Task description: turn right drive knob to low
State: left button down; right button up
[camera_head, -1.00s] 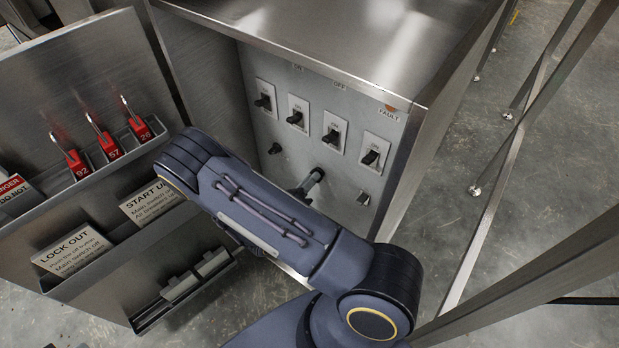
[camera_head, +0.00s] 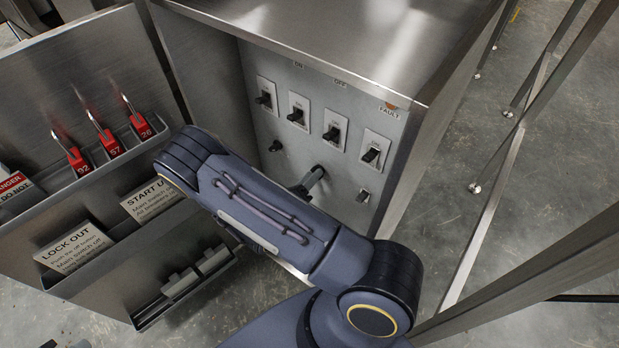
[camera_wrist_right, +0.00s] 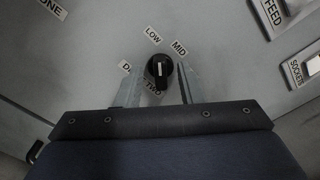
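The right drive knob (camera_wrist_right: 158,71) is black with a white pointer mark, under the labels LOW (camera_wrist_right: 153,33) and MID (camera_wrist_right: 180,48). Its mark points up, roughly between them. My right gripper (camera_wrist_right: 161,82) is open, with one finger on each side of the knob; I cannot tell whether either touches it. In the head view my right gripper (camera_head: 309,182) reaches the panel and partly covers the knob (camera_head: 319,171). Small dark shapes at the bottom left edge may be my left gripper (camera_head: 64,344); its state is unclear.
The steel cabinet (camera_head: 345,40) carries a row of switches above the knob and another black knob (camera_head: 275,146) to its left. An open door (camera_head: 85,60) holds red padlocks and signs.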

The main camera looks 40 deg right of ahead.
jog(key=v, duration=0.7)
jog(key=shift+a+p, duration=0.35)
jog(key=shift+a, duration=0.05)
jog(key=shift+s, duration=0.15)
